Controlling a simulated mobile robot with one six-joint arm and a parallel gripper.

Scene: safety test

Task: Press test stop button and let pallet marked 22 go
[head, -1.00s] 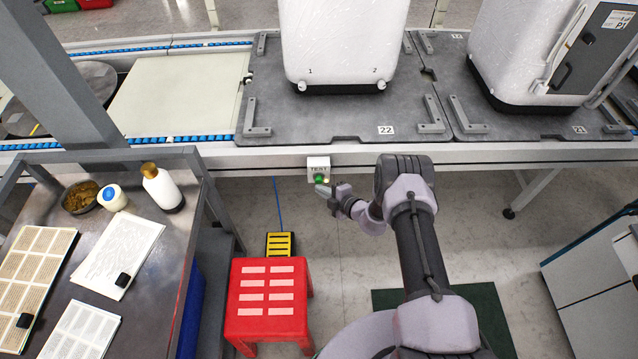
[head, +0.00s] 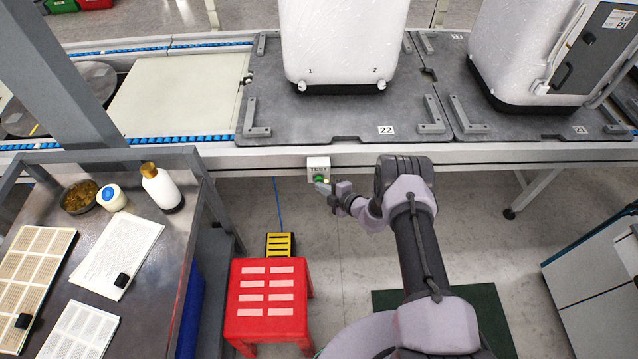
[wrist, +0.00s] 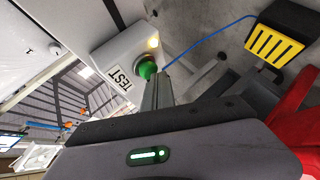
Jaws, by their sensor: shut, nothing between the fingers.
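The TEST box (head: 318,164) is a small white box on the front rail of the conveyor, with a green button (head: 320,178). In the wrist view the TEST box (wrist: 122,58) shows a lit yellowish lamp (wrist: 153,43) beside the green button (wrist: 147,68). My gripper (head: 328,187) is shut and empty, its fingertips (wrist: 152,82) at the button; whether they touch it I cannot tell. The pallet marked 22 (head: 310,122) is a dark grey plate on the conveyor above the box, carrying a white appliance (head: 345,40).
Another dark pallet (head: 510,128) with a white appliance abuts pallet 22 on the right. A pale empty conveyor section (head: 180,92) lies to the left. A red stool (head: 266,312), a yellow-black step (head: 280,244) and a cluttered metal table (head: 150,275) stand left of my arm.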

